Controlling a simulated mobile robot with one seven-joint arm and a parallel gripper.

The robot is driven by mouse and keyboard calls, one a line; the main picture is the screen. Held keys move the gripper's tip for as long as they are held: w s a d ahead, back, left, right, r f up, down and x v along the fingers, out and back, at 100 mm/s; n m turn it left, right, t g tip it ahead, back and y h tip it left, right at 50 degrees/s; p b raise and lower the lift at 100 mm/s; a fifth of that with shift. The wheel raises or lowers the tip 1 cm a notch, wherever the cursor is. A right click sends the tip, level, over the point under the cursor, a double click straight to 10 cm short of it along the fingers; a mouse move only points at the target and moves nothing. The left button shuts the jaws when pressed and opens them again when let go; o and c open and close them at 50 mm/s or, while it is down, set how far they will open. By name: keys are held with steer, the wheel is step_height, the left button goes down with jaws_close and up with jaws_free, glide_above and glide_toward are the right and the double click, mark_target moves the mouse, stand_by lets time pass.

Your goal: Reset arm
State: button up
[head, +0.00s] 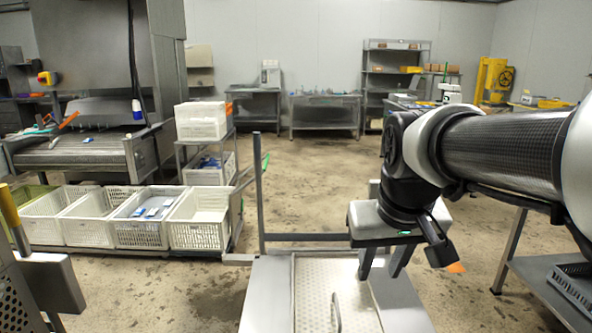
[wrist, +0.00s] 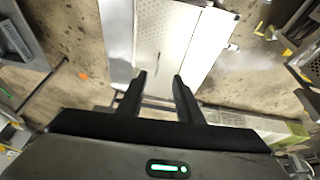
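My gripper (head: 384,262) hangs at the end of my arm, pointing down, right of centre in the head view. In the wrist view my gripper (wrist: 160,82) shows two dark fingers with a clear gap between them. It is open, and nothing is between the fingers. It is above the edge of a pale metal platform with a perforated panel (head: 312,290), which also shows in the wrist view (wrist: 165,35).
Several white crates (head: 197,222) stand at the left beside a metal machine table (head: 75,152). A stacked crate (head: 201,121) sits on a rack. A metal table (head: 540,275) stands close at the right. Benches (head: 325,113) line the back wall. The middle floor is clear.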

steer(key=s+f+t, duration=0.1)
steer(key=s+f, duration=0.2)
steer(key=s, duration=0.8)
step_height(320, 180, up, 24)
steer(key=p, duration=2.3)
steer(key=shift+s+f+m+p, duration=0.25)
steer(key=shift+m+p, duration=0.05)
steer(key=shift+d, duration=0.1)
